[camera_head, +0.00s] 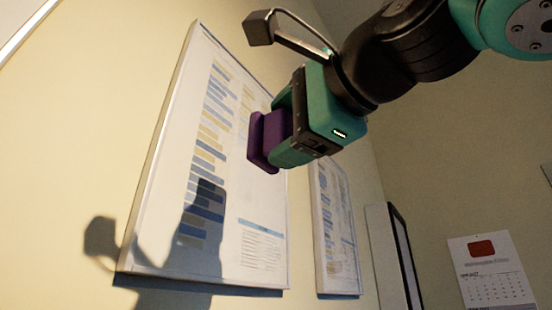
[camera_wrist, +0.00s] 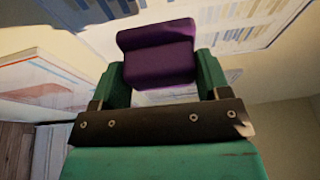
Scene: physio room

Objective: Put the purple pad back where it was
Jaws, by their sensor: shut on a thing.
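The purple pad (camera_head: 258,140) is between the fingers of my gripper (camera_head: 280,135) in the head view. It is a small, thick block with a wider front plate. The gripper is shut on it and holds it up in the air in front of a framed chart on the wall. In the wrist view the purple pad (camera_wrist: 158,55) sits between the two green fingertips (camera_wrist: 160,75), with its far end sticking out beyond them. No stand or holder for the pad shows in either view.
A large framed chart (camera_head: 262,252) hangs on the wall behind the gripper, with a second chart (camera_head: 335,225) to its right. A dark-edged frame (camera_head: 405,255) and a calendar (camera_head: 490,272) are further right. The wrist view shows another framed picture (camera_wrist: 45,85) at left.

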